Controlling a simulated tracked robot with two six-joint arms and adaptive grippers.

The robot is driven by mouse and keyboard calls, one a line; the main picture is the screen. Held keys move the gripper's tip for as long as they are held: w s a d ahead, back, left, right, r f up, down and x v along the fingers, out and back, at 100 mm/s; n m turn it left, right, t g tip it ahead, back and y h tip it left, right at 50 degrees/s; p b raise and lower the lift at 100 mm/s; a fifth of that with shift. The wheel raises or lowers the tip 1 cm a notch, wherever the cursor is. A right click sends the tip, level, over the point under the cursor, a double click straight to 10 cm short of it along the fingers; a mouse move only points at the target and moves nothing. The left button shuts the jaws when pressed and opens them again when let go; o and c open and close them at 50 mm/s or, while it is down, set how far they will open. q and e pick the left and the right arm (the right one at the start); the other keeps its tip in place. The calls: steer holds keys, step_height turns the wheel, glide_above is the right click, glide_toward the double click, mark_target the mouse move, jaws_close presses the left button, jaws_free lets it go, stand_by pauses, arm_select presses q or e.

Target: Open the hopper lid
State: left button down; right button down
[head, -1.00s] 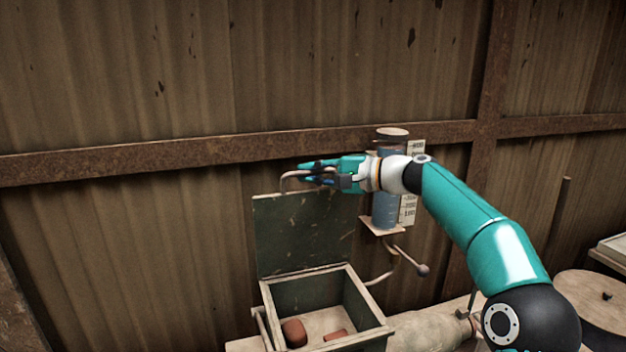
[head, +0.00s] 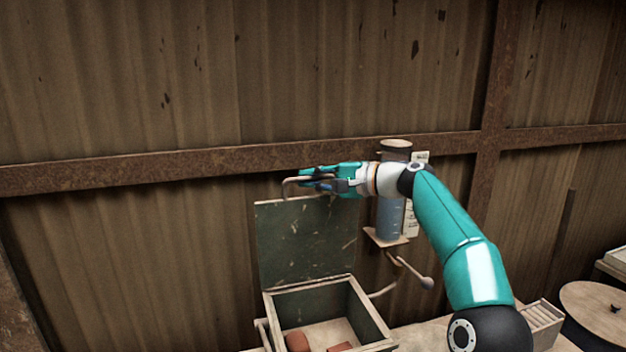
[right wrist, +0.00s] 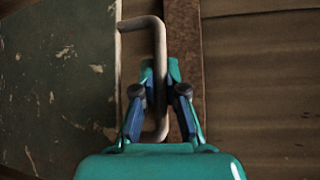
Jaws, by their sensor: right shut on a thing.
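The hopper lid (head: 303,243) is a dark green, scratched panel. It stands raised, near upright, at the back of the open hopper box (head: 357,310). A bent metal handle (head: 287,187) sticks up from the lid's top edge. My right gripper (head: 308,178) is shut on this handle, coming from the right. In the right wrist view the two fingers (right wrist: 161,95) close around the handle bar (right wrist: 159,50), with the lid (right wrist: 60,80) to the left. My left gripper is not in view.
Reddish lumps (head: 298,341) lie inside the hopper. A blue cylinder (head: 390,220) on a bracket stands behind my right arm. A lever with a ball end (head: 427,283) sticks out below it. A corrugated wall (head: 120,260) is close behind.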

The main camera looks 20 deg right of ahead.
steer(key=c, duration=1.2)
jaws_free()
steer(key=v, duration=1.2)
steer(key=shift+d+f, duration=0.1)
